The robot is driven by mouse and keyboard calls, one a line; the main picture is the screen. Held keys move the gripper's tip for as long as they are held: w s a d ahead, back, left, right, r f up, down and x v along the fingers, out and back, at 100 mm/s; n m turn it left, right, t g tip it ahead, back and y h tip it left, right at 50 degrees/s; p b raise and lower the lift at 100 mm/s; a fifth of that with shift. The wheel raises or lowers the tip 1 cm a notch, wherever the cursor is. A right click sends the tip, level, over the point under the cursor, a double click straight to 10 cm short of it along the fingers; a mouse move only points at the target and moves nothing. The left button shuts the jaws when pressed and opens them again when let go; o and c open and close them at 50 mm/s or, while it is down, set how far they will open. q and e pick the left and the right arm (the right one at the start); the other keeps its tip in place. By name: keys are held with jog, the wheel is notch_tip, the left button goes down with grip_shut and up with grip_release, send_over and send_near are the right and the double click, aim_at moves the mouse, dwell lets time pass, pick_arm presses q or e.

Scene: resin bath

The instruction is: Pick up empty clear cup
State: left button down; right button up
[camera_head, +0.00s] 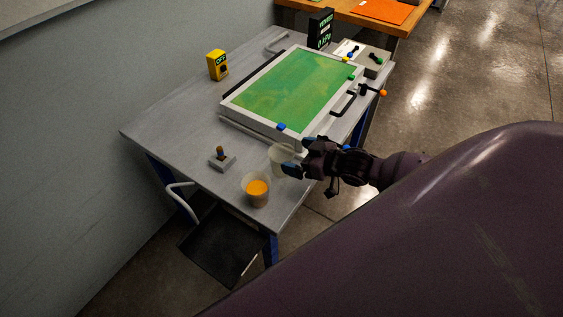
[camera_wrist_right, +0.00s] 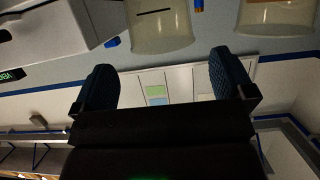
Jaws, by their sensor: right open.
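The empty clear cup (camera_head: 278,155) stands on the grey table near its front right side, partly covered by a finger of my right gripper. My right gripper (camera_head: 298,157) is open at the cup's right side. In the right wrist view, the clear cup (camera_wrist_right: 160,28) shows at the top, beyond the two blue fingertips of the gripper (camera_wrist_right: 164,82). The space between the fingertips is empty there. Whether a finger touches the cup I cannot tell. My left gripper is not in view.
A cup with orange liquid (camera_head: 257,191) stands close by on the grey table (camera_head: 185,125), towards its front corner. A small grey block with a peg (camera_head: 222,160) is to the left. A green-topped framed bath (camera_head: 300,88) lies behind. A yellow box (camera_head: 217,65) stands further back.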

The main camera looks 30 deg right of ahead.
aim_at(272, 151)
jog(key=shift+x, duration=2.55)
jog(key=shift+a+f, duration=0.1)
jog(key=c, duration=0.8)
